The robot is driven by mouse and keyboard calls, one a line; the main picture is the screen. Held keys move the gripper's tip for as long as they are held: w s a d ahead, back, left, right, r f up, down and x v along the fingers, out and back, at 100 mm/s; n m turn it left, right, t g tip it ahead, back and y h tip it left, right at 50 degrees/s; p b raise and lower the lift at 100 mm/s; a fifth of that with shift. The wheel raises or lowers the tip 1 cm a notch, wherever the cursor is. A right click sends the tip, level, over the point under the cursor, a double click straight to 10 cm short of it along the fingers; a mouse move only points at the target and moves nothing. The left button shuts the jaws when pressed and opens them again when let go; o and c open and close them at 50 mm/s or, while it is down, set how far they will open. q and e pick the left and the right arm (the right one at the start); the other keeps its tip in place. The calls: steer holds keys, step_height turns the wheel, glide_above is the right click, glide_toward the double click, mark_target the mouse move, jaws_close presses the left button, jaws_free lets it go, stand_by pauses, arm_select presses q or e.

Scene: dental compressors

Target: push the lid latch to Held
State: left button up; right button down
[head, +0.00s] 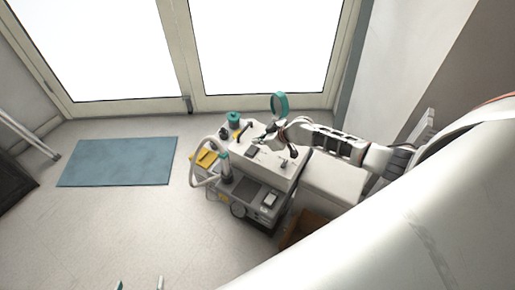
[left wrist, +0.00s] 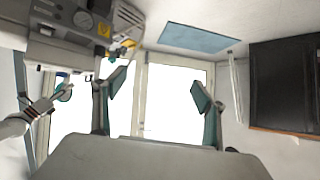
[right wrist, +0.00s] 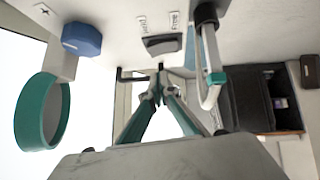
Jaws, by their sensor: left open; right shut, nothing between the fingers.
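The lid latch (right wrist: 162,45) is a dark piece on the white lid in the right wrist view. Two small labels sit beside it; one reads Free (right wrist: 174,21), the other (right wrist: 143,24) seems to read Held. Which one the latch points to I cannot tell. My right gripper (right wrist: 159,80) is shut and empty, its tips close to the latch; contact is unclear. In the head view it (head: 288,146) is over the compressor unit (head: 285,172). My left gripper (left wrist: 156,90) is open and empty, away from the unit; its tips (head: 140,284) show at the head view's bottom edge.
A blue knob (right wrist: 82,39) and a teal ring (right wrist: 24,112) stand beside my right gripper. A pale curved hose handle (head: 193,172) stands at the unit's left. A blue mat (head: 118,163) lies on open floor. Glazed doors (head: 188,60) are behind.

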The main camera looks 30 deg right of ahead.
mark_target(253, 147)
step_height(253, 147, down, 4)
steer(key=shift+w+d+r+b, duration=0.1)
steer(key=shift+d+r+b, duration=0.05)
steer(key=shift+b, duration=0.45)
steer(key=shift+f, duration=0.2)
arm_select(q)
steer(key=shift+f, duration=0.8)
steer(key=shift+s+f, duration=0.1)
